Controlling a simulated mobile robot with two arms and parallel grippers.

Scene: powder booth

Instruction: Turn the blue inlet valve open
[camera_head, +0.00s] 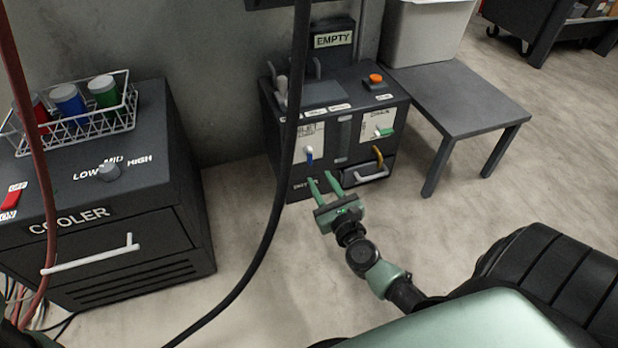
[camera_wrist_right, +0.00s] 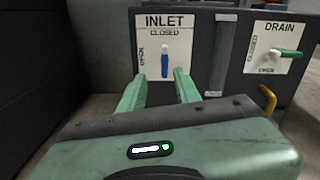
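The blue inlet valve (camera_head: 309,154) is a small lever on the front of a dark box. In the right wrist view the blue lever (camera_wrist_right: 164,66) hangs straight down from a pale pivot on a white plate (camera_wrist_right: 179,38). The plate reads INLET, with CLOSED above the lever and a sideways word, apparently OPEN, at its left. My right gripper (camera_head: 321,181) is open and empty, its two green fingers pointing at the box. In the wrist view the lever appears between the fingertips (camera_wrist_right: 160,77); the fingers look short of it, with contact not visible. My left gripper is not in view.
A drain valve with a green lever (camera_wrist_right: 289,53) is right of the inlet. A yellow hook-like part (camera_head: 378,156) and a drawer handle (camera_head: 371,174) sit below it. A black cable (camera_head: 284,160) hangs before the box. A cooler (camera_head: 110,215) stands left, a low table (camera_head: 460,98) right.

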